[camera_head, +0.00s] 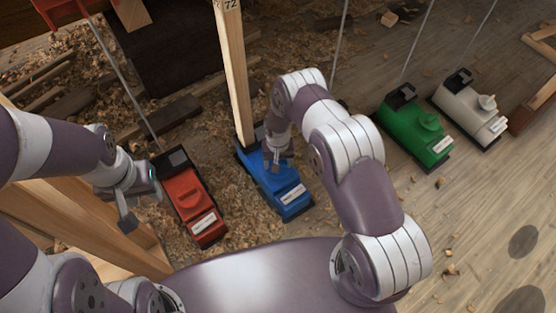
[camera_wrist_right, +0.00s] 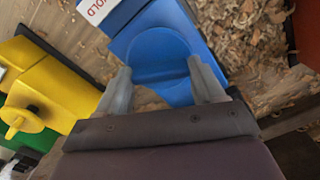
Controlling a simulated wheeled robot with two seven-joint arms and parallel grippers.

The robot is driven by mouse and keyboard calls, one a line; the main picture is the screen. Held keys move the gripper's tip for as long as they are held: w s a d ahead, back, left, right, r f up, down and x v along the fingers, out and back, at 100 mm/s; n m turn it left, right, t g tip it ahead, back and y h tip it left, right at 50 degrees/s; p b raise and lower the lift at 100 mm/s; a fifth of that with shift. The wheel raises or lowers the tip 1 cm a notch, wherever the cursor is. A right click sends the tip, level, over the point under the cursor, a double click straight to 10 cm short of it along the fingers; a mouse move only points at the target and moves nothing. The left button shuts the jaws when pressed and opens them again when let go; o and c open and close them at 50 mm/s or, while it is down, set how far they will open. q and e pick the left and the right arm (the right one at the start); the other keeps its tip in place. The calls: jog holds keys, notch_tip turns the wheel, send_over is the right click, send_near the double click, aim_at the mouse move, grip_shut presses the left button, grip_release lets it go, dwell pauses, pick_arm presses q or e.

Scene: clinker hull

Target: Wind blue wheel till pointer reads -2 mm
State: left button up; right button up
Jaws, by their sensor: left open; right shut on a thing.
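The blue unit (camera_head: 289,203) stands on the shavings-covered floor, with a white label on its near end. Its blue wheel (camera_wrist_right: 160,55) is a round disc between the fingers of my right gripper (camera_wrist_right: 160,92). That gripper is shut on the wheel; in the head view my right gripper (camera_head: 277,163) comes down on the unit from above and hides most of the wheel. A wooden staff (camera_head: 235,75) marked 72 rises at the unit's far end. No pointer or scale can be read. My left gripper (camera_head: 140,207) is open and empty, left of the red unit.
A red unit (camera_head: 186,192) stands to the left, green (camera_head: 420,135) and white (camera_head: 468,105) units to the right. A yellow unit (camera_wrist_right: 55,85) shows in the wrist view. Thin rods rise from several units. Timber (camera_head: 110,228) lies beneath my left arm.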

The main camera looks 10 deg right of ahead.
jog(key=m, duration=0.4)
jog(key=shift+m+p, duration=0.3)
jog(key=shift+m, duration=1.7)
jog(key=o, duration=1)
jog(key=shift+o, duration=0.2)
notch_tip(320, 180, up, 13)
jog(key=p, duration=0.6)
jog(key=shift+f, duration=0.15)
